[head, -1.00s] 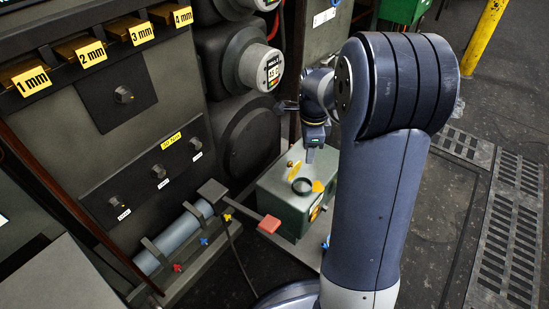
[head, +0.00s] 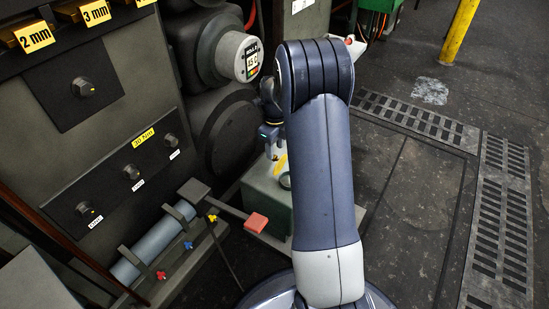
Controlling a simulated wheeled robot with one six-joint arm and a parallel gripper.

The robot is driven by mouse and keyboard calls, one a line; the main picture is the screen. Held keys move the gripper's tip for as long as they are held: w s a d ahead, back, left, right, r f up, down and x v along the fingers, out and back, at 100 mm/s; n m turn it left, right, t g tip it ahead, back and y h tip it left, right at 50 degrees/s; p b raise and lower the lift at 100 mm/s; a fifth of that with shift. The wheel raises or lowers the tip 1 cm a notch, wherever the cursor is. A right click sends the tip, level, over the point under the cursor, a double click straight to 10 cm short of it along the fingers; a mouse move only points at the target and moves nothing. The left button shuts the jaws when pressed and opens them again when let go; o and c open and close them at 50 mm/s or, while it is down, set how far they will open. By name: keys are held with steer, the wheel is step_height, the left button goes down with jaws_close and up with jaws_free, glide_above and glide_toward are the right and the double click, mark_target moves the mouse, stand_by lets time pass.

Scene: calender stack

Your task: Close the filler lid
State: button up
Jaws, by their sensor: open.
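A green box-shaped tank (head: 258,190) stands on the floor beside the machine, partly hidden behind my arm. On its top is a dark round filler ring (head: 285,181), partly covered by my arm. The yellow filler lid (head: 281,165) stands raised at the far side of the ring, not lying over it. My gripper (head: 270,153) points down just above the tank top, a little left of and beyond the lid. It is open, and nothing shows between its jaws. Its fingertips are small here, and I cannot tell whether they touch the lid.
A red pedal (head: 256,222) on a bar sticks out in front of the tank. A grey-blue cylinder (head: 153,242) with small coloured valves lies at the left. A round gauge (head: 250,60) juts out above the tank. Open floor lies right, with grates (head: 500,230).

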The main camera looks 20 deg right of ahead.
mark_target(275, 156)
steer(key=shift+f+b, duration=0.5)
steer(key=shift+f, duration=1.3)
jaws_close()
